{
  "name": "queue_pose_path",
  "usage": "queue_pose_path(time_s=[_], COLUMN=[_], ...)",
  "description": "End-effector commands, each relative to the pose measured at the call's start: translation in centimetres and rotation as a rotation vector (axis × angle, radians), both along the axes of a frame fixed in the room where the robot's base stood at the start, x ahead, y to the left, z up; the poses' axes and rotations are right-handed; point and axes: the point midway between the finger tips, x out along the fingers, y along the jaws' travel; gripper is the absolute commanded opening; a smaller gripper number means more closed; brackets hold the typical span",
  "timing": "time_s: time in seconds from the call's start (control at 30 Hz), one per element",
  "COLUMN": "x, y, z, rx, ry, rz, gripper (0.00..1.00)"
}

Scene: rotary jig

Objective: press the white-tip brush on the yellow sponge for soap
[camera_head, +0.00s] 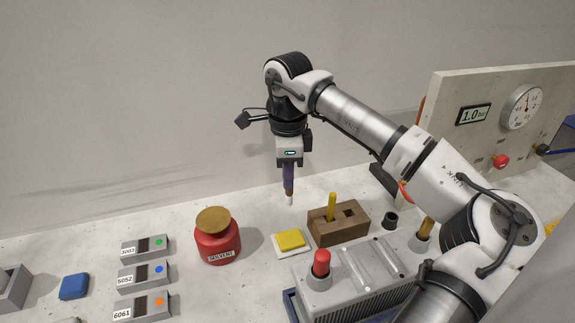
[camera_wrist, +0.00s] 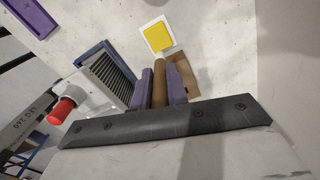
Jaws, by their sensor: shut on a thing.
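My gripper (camera_head: 288,180) points straight down above the bench, its purple fingers shut on a brush. The brush's white tip (camera_head: 290,200) hangs below the fingers, apart from the bench. The yellow sponge (camera_head: 290,239) lies on a small white tray (camera_head: 279,250) on the bench. In the head view it is below the brush tip, with a clear gap. The sponge also shows beyond the fingers in the wrist view (camera_wrist: 158,38).
A wooden block (camera_head: 325,233) with a yellow stick (camera_head: 331,205) and an open hole stands right of the sponge. A ribbed grey machine (camera_head: 350,275) with a red knob (camera_head: 321,263) is in front. A red solvent can (camera_head: 216,243) stands left. Labelled grey blocks (camera_head: 145,277) lie further left.

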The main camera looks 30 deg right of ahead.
Motion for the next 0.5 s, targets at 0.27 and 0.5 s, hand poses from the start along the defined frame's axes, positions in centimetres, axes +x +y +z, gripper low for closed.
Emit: queue_pose_path(time_s=[0.27,0.5], x=[-0.1,-0.1], y=[-0.1,-0.1], z=[-4.6,-5.8], rx=[0.000,0.000], ry=[-0.002,-0.001], rz=[-0.002,-0.002], gripper=[0.00,0.00])
